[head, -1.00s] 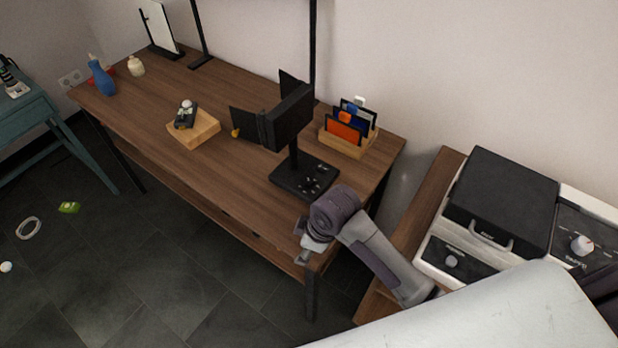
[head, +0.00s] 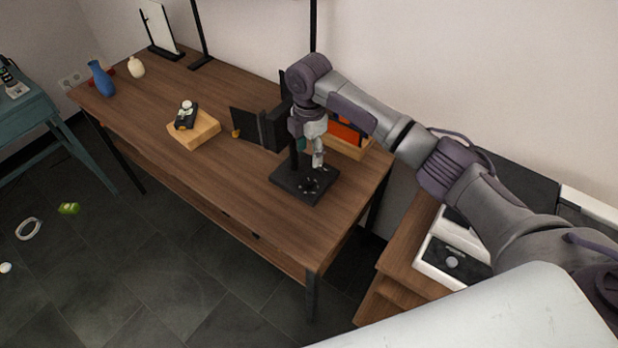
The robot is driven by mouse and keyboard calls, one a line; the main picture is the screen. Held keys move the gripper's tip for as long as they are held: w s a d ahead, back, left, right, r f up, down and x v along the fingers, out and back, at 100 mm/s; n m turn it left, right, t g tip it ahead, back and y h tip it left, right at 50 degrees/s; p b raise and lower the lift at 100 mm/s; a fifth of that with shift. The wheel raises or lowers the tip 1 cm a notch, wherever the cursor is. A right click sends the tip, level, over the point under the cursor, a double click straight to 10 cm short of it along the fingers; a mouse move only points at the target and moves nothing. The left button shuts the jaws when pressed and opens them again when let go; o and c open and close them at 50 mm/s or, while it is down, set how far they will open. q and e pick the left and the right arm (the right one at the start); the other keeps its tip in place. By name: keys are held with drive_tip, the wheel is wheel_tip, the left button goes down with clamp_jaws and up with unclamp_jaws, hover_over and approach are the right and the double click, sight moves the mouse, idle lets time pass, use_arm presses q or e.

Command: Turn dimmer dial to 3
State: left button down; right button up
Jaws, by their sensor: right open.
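A black studio light with a dark panel and side flaps (head: 248,128) stands on the wooden table on a flat black base (head: 290,183). Small controls show on top of the base; which one is the dimmer dial, and its numbers, are too small to tell. My right gripper (head: 318,163) points down just above the right part of this base, with its fingers open and nothing seen between them. Whether a fingertip touches a control I cannot tell. My right arm hides part of the light's panel. My left gripper is not in view.
Behind my right gripper stands a wooden holder (head: 352,150) with orange and dark items, partly hidden. A wooden block (head: 203,134) carries a small black device. A white appliance with a knob (head: 451,262) sits on the right-hand stand. The table's front right (head: 325,225) is clear.

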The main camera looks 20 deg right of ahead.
sight(309, 181)
wheel_tip(309, 181, down, 11)
drive_tip(key=shift+f, duration=0.15)
drive_tip(key=shift+p, duration=0.3)
clamp_jaws()
